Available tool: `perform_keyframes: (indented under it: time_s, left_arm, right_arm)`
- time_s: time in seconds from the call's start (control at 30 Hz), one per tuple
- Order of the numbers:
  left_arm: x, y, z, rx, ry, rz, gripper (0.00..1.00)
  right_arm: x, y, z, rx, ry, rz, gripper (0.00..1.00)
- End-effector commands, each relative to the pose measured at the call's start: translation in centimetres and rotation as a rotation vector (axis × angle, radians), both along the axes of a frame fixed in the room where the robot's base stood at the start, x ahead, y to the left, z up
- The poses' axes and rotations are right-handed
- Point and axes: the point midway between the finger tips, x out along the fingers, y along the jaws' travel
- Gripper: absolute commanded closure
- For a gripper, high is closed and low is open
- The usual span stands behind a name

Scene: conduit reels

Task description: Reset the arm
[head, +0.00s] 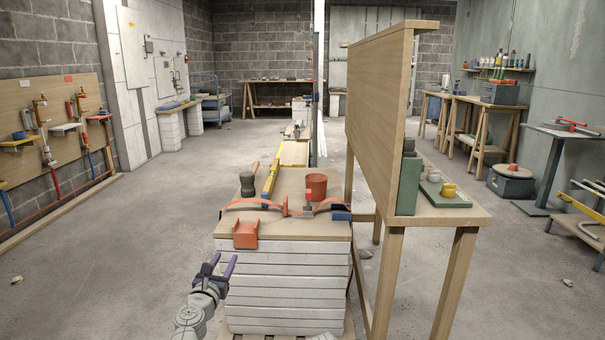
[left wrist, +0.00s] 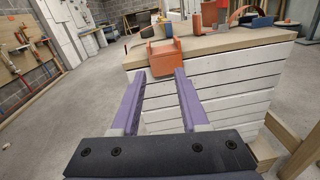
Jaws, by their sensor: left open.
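My left gripper (head: 223,266) is low at the front left of the white stacked block in the head view. Its two purple fingers are apart with nothing between them. In the left wrist view the fingers (left wrist: 156,82) point at the white block's side (left wrist: 220,85), just below an orange bracket (left wrist: 164,57). The same orange bracket (head: 245,234) sits at the front left corner of the wooden top in the head view. My right gripper does not show in either view.
On the wooden top (head: 315,229) lie an orange strap (head: 257,202), a terracotta pot (head: 316,186), a yellow level (head: 271,182) and a dark-headed mallet (head: 248,184). A tall wooden panel (head: 378,105) stands to the right. Concrete floor (head: 110,245) is open to the left.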

Motion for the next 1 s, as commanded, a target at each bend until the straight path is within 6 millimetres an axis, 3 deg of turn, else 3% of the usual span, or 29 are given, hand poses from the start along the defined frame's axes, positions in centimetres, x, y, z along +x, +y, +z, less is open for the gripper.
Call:
perform_keyframes:
  time_s: [0.27, 0.57, 0.67, 0.8, 0.87, 1.0]
  left_arm:
    - [-0.6, -4.6, -0.3, 0.229, 0.008, -0.142, 0.55]
    - [-3.7, -13.5, -2.7, 0.729, -0.001, -0.474, 0.55]
    - [-6.4, -17.4, -4.8, 0.994, -0.021, -0.668, 0.55]
    - [-12.7, -21.8, -9.4, 1.492, -0.085, -1.084, 0.55]
    - [-15.6, -22.3, -11.3, 1.684, -0.119, -1.274, 0.55]
    - [-20.9, -21.0, -14.1, 1.999, -0.189, -1.670, 0.55]
  right_arm:
    - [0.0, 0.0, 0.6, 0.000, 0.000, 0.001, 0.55]
    - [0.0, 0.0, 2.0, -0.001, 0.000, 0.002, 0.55]
    - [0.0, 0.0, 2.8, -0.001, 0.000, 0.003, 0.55]
    - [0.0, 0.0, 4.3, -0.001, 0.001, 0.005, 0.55]
    - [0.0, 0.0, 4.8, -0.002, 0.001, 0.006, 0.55]
    - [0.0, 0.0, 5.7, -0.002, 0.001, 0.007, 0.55]
